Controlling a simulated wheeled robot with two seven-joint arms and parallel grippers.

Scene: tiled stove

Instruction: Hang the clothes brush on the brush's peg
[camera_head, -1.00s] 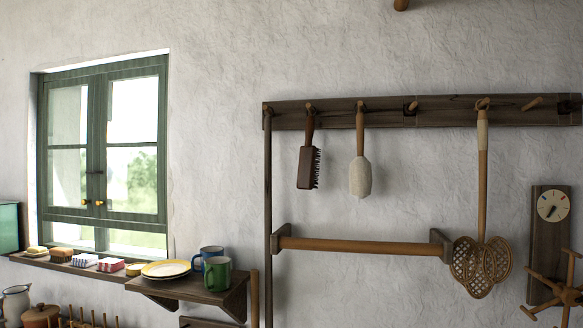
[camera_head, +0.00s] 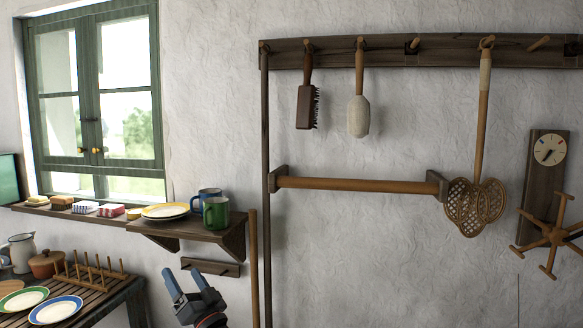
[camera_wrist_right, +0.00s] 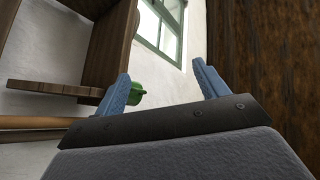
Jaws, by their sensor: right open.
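The clothes brush (camera_head: 305,107), with a dark wooden back and black bristles, hangs upright by its handle at a peg (camera_head: 307,45) near the left end of the dark peg rail (camera_head: 385,50). My right gripper (camera_head: 184,276) is open and empty, low in the head view below the small shelf, well below and to the left of the brush. Its two blue fingers, spread apart, also show in the wrist view (camera_wrist_right: 163,86), with nothing between them. My left gripper is not in view.
A pale brush (camera_head: 358,116) and a wicker beater (camera_head: 476,205) hang from the same rail. A wooden bar (camera_head: 355,185) runs below. The shelf (camera_head: 190,232) holds mugs and plates. A table with a rack (camera_head: 92,272) stands at lower left.

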